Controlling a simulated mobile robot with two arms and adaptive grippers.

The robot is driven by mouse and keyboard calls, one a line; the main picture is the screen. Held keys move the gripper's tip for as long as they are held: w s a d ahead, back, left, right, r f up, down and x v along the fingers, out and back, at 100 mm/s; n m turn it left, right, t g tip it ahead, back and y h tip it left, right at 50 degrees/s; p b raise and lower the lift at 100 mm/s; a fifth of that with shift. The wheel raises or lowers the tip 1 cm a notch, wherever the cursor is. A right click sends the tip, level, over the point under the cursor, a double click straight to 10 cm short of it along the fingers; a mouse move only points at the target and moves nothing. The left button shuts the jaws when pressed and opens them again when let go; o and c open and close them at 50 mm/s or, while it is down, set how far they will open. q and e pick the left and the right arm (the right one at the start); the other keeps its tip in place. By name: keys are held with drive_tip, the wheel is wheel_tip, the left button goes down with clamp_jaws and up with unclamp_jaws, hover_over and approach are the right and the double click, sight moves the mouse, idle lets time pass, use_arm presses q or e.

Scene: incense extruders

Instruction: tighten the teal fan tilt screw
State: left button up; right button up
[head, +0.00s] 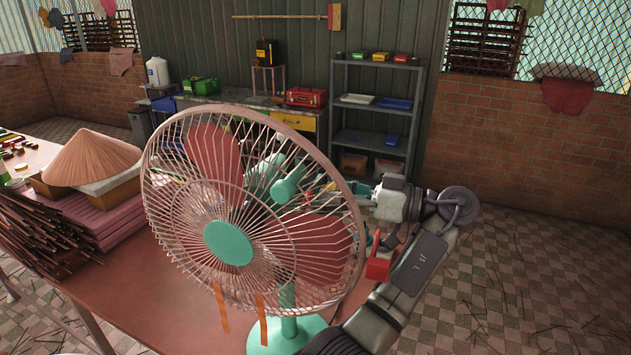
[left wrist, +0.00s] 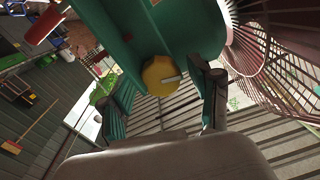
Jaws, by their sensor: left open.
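The teal and pink fan (head: 229,243) stands on the table with its round wire guard towards the head view. In the left wrist view its teal body (left wrist: 170,30) fills the top, and a round yellow screw knob (left wrist: 158,78) with a pale raised bar sticks out of it. My left gripper (left wrist: 163,95) is open, with one dark finger on each side of the knob. I see no clear contact. In the head view my arm reaches in from the lower right behind the fan, and the guard partly hides the gripper (head: 320,197). My right gripper is not in view.
The fan guard (left wrist: 285,70) is close at the right in the left wrist view. A red block (head: 377,268) is by my arm. Incense bundles (head: 45,228) and a conical hat (head: 92,158) occupy the table's left. A shelf (head: 375,115) stands behind.

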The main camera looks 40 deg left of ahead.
use_arm(q)
drive_tip(key=shift+d, duration=0.3)
drive_tip(key=shift+c, duration=0.6)
drive_tip(key=c, duration=1)
drive_tip(key=shift+w+a+m, duration=0.1)
drive_tip(key=shift+w+m, duration=0.05)
drive_tip(key=shift+m, duration=7.05)
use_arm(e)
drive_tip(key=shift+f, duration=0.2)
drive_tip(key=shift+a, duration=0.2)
